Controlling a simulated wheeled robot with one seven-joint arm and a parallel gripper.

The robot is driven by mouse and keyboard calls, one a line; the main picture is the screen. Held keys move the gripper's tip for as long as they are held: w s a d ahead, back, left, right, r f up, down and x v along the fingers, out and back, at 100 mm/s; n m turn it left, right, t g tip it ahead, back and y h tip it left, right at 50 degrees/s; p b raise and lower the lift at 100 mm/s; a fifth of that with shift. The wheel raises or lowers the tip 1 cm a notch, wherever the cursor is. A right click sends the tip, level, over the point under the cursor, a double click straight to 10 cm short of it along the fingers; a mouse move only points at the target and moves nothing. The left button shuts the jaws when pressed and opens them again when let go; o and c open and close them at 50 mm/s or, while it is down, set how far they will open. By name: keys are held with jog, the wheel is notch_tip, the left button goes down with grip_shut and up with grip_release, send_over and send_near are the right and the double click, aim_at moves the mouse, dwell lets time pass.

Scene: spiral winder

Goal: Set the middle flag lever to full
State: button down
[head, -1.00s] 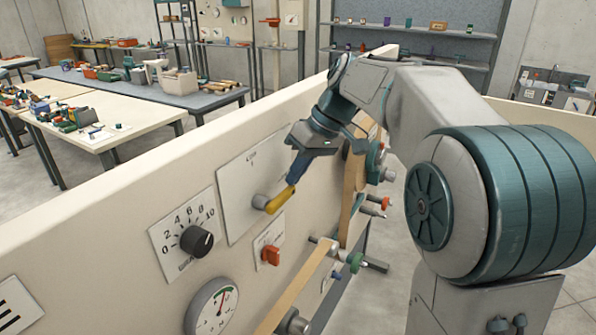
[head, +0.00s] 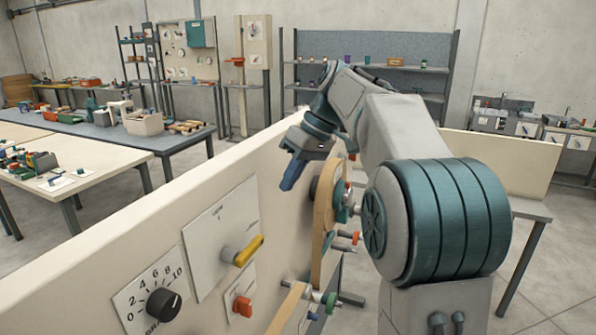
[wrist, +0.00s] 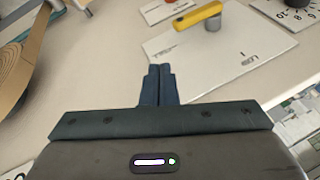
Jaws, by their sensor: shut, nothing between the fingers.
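The flag lever has a yellow handle (head: 249,250) on a grey pivot, mounted on a pale plate (head: 205,262) on the slanted panel. The plate (wrist: 245,62) also shows there, with small lettering I cannot read surely. My gripper (head: 287,187) is shut and empty, above and right of the lever and apart from it. Its blue fingers (wrist: 156,84) are together in the wrist view.
A black dial (head: 163,304) is left of the lever, and a red switch (head: 243,305) is below it. A tan wheel (head: 326,215) and belt stand to the right, close to my gripper. The panel's upper left face is bare.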

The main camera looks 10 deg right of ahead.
jog(key=shift+w+d+r, duration=0.25)
jog(key=shift+d+r, duration=0.05)
jog(key=shift+d, duration=0.15)
jog(key=shift+w+d+r, duration=0.25)
jog(key=shift+d+r, duration=0.05)
jog(key=shift+d, duration=0.15)
jog(key=s+d+f+m+t+h, duration=0.1)
jog(key=s+f+m, duration=0.3)
jog(key=s+f, duration=0.6)
jog(key=s+d+f+m+t+h+b, duration=0.1)
jog(key=s+f+m+t+h, duration=0.1)
jog(key=s+f, duration=0.8)
jog(key=s+m+h, duration=0.1)
jog(key=s+h, duration=0.1)
jog(key=s, duration=0.3)
jog(key=shift+s+m+b, duration=0.25)
jog(key=shift+m+b, duration=0.05)
jog(key=shift+m, duration=0.1)
